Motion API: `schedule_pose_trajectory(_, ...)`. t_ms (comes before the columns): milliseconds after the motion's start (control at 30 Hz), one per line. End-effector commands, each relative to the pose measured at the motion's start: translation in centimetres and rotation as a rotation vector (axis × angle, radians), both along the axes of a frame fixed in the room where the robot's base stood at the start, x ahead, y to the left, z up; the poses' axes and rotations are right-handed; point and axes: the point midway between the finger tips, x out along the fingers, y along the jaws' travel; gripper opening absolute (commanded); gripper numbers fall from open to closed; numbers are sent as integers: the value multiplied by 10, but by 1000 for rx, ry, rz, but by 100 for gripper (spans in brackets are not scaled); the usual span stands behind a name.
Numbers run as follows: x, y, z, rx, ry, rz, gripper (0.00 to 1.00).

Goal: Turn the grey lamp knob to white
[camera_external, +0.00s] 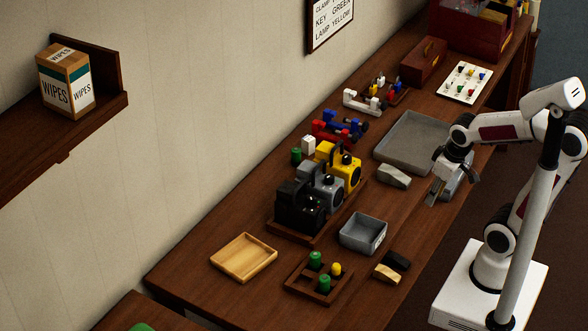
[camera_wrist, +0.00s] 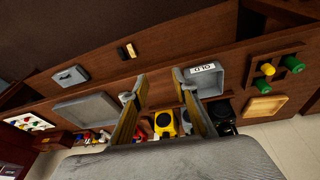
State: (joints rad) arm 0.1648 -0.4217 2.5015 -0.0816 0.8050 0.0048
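The grey lamp (camera_external: 322,188) stands between the yellow lamp (camera_external: 347,168) and the black lamp (camera_external: 298,205) on a dark wooden base. A dark round part shows on its front, but the knob's setting is too small to read. In the wrist view the grey lamp is mostly hidden by my right-hand finger; the yellow lamp (camera_wrist: 165,124) and black lamp (camera_wrist: 222,112) show beside it. My gripper (camera_external: 437,195) is above the bench's front side, to the right of the lamps and apart from them. In the wrist view my gripper (camera_wrist: 158,82) is open and empty.
A grey bin (camera_external: 363,234) stands in front of the lamps. A grey tray (camera_external: 408,140) and a grey wedge-shaped object (camera_external: 394,176) lie between the lamps and my arm. A peg rack (camera_external: 320,280) and a light wooden tray (camera_external: 243,258) are near. A sign (camera_external: 330,22) hangs on the wall.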

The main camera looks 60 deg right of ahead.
Motion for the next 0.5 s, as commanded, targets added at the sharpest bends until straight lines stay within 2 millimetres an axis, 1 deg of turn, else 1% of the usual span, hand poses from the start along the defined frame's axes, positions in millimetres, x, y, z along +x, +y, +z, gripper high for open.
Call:
schedule_pose_trajectory(33,4,-7,-7,-10,11,-6,28)
schedule_pose_trajectory(267,31,-36,-31,-59,5,-12,28)
schedule_pose_trajectory(500,63,-64,-57,-105,-35,5,28)
